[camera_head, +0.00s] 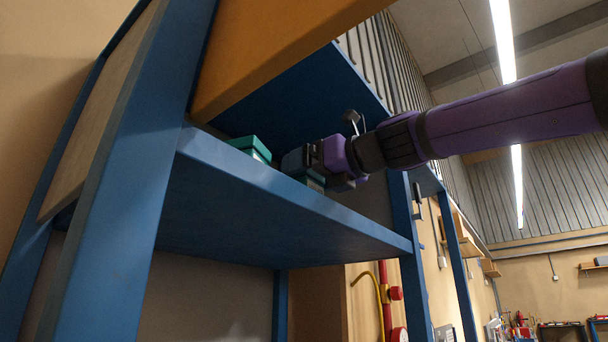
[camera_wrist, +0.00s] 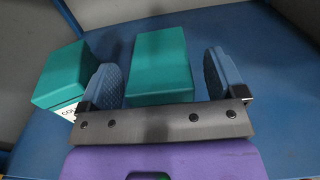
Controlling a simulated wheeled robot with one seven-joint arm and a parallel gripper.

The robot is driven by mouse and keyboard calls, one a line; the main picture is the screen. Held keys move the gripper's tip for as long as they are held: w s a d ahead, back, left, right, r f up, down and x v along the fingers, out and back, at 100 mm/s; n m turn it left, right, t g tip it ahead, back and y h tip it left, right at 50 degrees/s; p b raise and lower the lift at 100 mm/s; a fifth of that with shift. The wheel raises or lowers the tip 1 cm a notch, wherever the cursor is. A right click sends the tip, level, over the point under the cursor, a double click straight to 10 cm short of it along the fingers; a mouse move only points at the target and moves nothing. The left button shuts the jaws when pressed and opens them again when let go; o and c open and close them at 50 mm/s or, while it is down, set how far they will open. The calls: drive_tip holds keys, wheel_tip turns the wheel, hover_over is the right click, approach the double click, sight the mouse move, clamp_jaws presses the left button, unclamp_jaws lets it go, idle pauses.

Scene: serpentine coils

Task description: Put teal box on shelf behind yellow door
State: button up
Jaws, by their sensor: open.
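In the wrist view a teal box (camera_wrist: 160,62) lies between the two fingers of my gripper (camera_wrist: 163,82). The fingers are open, one on each side of it, with gaps showing. A second teal box (camera_wrist: 60,75), with a white label partly visible, is just left of the left finger. Both boxes appear to rest on the blue shelf (camera_wrist: 270,75). In the head view my gripper (camera_head: 312,163) is over the shelf (camera_head: 260,215), with a teal box (camera_head: 252,147) to its left. The orange-yellow door (camera_head: 285,45) is raised above the shelf opening.
A blue upright (camera_head: 140,170) stands left of the opening, and another (camera_head: 408,250) at the right. My arm enters from the right, below the door panel. In the wrist view, bare shelf is free right of my gripper. Grey walls border the shelf.

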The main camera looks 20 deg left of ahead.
drive_tip(key=v, duration=1)
drive_tip(key=shift+s+d, duration=0.15)
drive_tip(key=shift+d, duration=0.2)
drive_tip(key=w+d+f+m+t+h, duration=0.3)
drive_tip(key=d+f+m+t+h, duration=0.25)
drive_tip(key=d+m, duration=0.75)
drive_tip(key=w+d+f+m+t+h, duration=0.3)
drive_tip(key=d+f+m+t+h, duration=0.3)
drive_tip(key=d+m, duration=0.7)
drive_tip(key=s+d+f+m+g+h, duration=0.2)
drive_tip(key=d+f+m+g+h, duration=0.1)
drive_tip(key=f+m, duration=0.4)
drive_tip(key=s+d+f+m+g+h, duration=0.25)
drive_tip(key=f+m, duration=0.35)
drive_tip(key=f, duration=0.3)
drive_tip(key=s+f+m+g, duration=0.4)
drive_tip(key=s+f, duration=0.3)
drive_tip(key=f, duration=0.2)
drive_tip(key=s+d+f+m+g, duration=0.1)
drive_tip(key=s+f+m+g, duration=0.2)
drive_tip(key=s+f+m, duration=0.3)
wheel_tip(320, 180, down, 5)
drive_tip(key=shift+s+d+r+g, duration=0.2)
drive_tip(key=shift+s+g, duration=0.2)
drive_tip(key=shift+s, duration=0.65)
